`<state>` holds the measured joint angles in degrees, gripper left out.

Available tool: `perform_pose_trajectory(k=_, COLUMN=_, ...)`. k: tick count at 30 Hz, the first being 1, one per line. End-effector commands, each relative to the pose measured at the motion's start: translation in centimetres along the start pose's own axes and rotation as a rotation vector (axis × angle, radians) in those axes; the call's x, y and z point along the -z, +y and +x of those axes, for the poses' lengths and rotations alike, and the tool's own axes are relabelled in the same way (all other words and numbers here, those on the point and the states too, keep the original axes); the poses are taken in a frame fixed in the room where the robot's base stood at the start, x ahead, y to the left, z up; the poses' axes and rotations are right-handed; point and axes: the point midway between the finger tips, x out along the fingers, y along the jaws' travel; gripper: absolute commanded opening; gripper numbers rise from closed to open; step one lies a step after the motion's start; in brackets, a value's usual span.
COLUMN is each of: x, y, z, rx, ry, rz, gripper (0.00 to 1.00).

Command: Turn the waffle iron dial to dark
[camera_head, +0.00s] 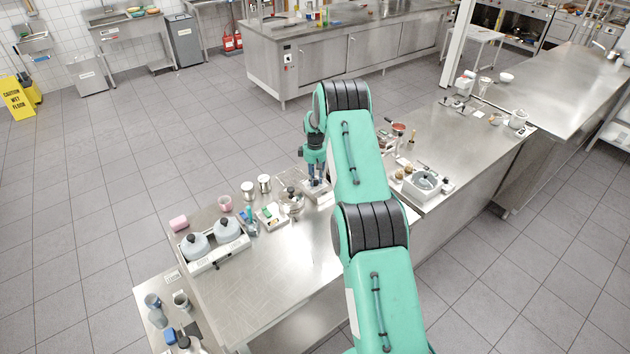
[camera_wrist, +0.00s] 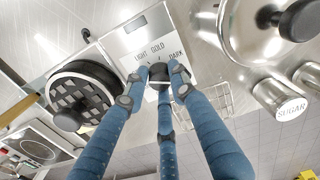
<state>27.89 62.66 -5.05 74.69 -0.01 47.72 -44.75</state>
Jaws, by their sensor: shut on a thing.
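The dial (camera_wrist: 158,72) is a small dark knob on a light panel (camera_wrist: 150,32) marked LIGHT, GOLD and DARK in the wrist view. My gripper (camera_wrist: 160,82) has its blue fingers closed around this dial, and their tips hide most of it. Which mark the dial points at cannot be made out. A round black grid plate (camera_wrist: 82,92), looking like part of the waffle iron, lies to the left of the panel. In the head view my gripper (camera_head: 316,180) reaches down to the counter, and my arm hides part of the area around it.
A shiny lidded pot (camera_wrist: 268,28) and a canister marked SUGAR (camera_wrist: 282,100) stand right of the panel in the wrist view. A wire rack (camera_wrist: 208,112) lies close by. A two-lidded unit (camera_head: 212,244) stands at the counter's left. The counter's front is clear.

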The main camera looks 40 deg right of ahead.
Motion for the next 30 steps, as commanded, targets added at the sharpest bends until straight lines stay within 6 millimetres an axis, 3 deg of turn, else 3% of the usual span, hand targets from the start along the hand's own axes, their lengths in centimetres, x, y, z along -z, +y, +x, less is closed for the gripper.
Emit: perform_pose_trajectory(k=30, x=0.1, y=0.06, z=0.06, rx=-0.001, ry=0.003, rz=0.894, gripper=0.0)
